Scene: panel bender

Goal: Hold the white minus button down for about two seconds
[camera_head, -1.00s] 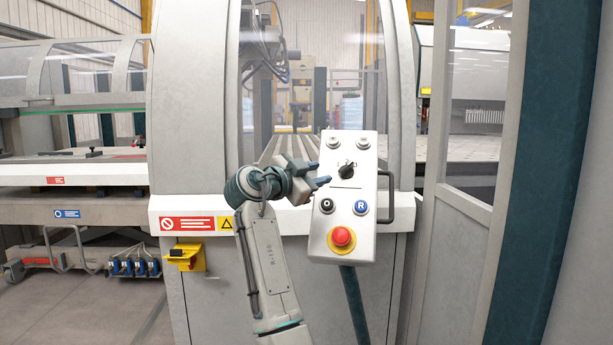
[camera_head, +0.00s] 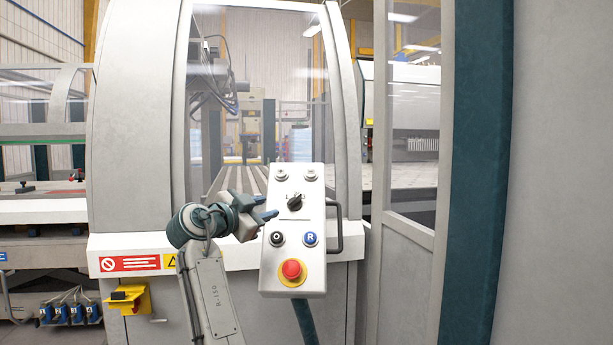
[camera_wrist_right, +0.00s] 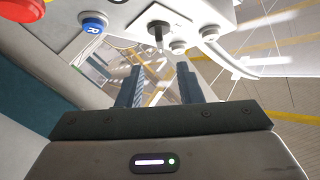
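The pale control box (camera_head: 268,275) has two white buttons at its top, a left one (camera_head: 281,175) and a right one (camera_head: 311,174). Their signs are too small to tell which is the minus. Both white buttons also show in the right wrist view, one (camera_wrist_right: 178,47) near the black knob and one (camera_wrist_right: 209,32) further right. My right gripper (camera_head: 268,207) is at the box's left edge, below the left white button and left of the knob. In the right wrist view its two fingers (camera_wrist_right: 160,84) are apart with nothing between them. My left gripper is out of view.
The box also carries a black selector knob (camera_head: 295,202), a black O button (camera_head: 277,239), a blue R button (camera_head: 310,239) and a red emergency stop (camera_head: 291,269). A dark handle (camera_head: 338,228) sticks out on its right. A clear machine window (camera_head: 260,80) lies behind.

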